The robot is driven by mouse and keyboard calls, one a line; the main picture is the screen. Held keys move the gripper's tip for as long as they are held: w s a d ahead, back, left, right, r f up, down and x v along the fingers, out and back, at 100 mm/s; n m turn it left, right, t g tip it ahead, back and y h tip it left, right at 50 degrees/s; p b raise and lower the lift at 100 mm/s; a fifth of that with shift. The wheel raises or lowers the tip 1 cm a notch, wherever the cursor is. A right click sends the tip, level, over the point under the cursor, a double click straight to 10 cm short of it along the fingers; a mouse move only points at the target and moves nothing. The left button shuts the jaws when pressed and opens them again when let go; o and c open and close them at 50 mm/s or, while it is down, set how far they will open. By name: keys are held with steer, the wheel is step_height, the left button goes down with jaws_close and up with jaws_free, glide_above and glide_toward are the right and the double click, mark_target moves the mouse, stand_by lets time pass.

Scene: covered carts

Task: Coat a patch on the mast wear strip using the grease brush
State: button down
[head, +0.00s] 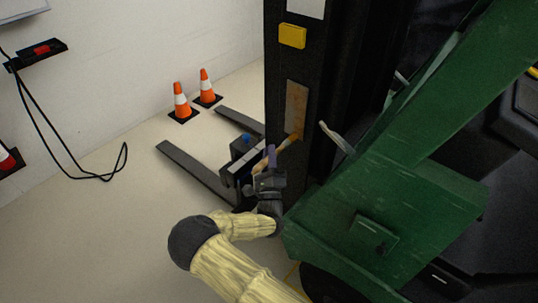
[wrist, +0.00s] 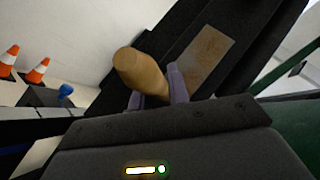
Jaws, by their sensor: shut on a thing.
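The mast wear strip (head: 297,108) is a worn brownish-grey plate on the dark upright mast. It also shows in the wrist view (wrist: 208,58), beyond my fingers. My gripper (head: 269,160) is just below and left of the strip. Its purple fingertips are shut on the grease brush (head: 287,142), whose tan handle end (wrist: 139,70) faces the wrist camera. I cannot tell whether the tip touches the strip. The wrist view hides the brush's tip behind the handle.
A green truck body (head: 400,200) stands close on the right of my arm. Dark forks (head: 195,170) reach out low on the left. Two orange cones (head: 181,102) stand by the white wall, where a black cable (head: 60,145) hangs. Open floor lies at the lower left.

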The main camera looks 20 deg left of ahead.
steer(key=shift+d+r+p, duration=0.1)
steer(key=shift+r+p, duration=1.3)
steer(key=shift+p, duration=0.1)
steer(key=shift+w+r, duration=0.1)
steer(key=shift+r, duration=0.15)
steer(key=shift+r+p, duration=1.35)
steer(key=shift+p, duration=0.6)
steer(key=shift+r+p, duration=1.5)
steer(key=shift+p, duration=0.4)
